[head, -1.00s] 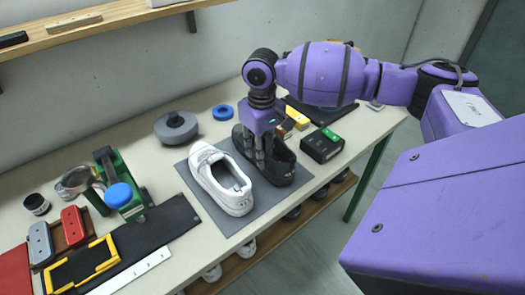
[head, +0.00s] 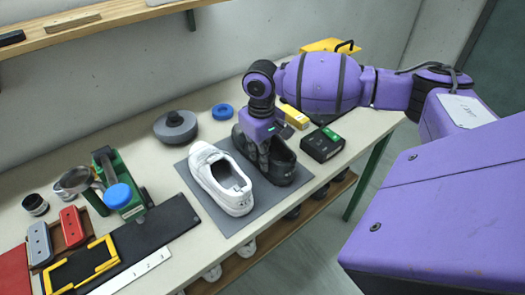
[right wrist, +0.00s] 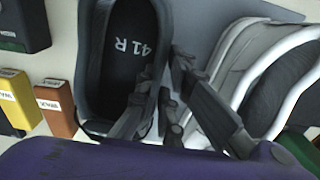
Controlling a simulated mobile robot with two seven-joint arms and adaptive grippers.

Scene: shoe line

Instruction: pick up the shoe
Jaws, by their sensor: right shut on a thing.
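A black shoe (head: 283,169) stands on the right part of a grey mat (head: 232,222), beside a white shoe (head: 222,184). In the right wrist view the black shoe (right wrist: 116,62) shows its insole marked "41 R", and the white shoe (right wrist: 262,75) lies to its right. My right gripper (head: 263,165) comes down from above and is shut on the side wall of the black shoe. In the right wrist view its fingers (right wrist: 158,112) straddle that wall, one inside the opening, one outside. The shoe appears to rest on the mat. My left gripper is out of view.
A black box with a green label (head: 322,145) stands close right of the black shoe. Behind are a yellow box (head: 295,117), a grey round thing (head: 175,127) and a blue ring (head: 223,112). A green device with a blue knob (head: 118,195) stands left.

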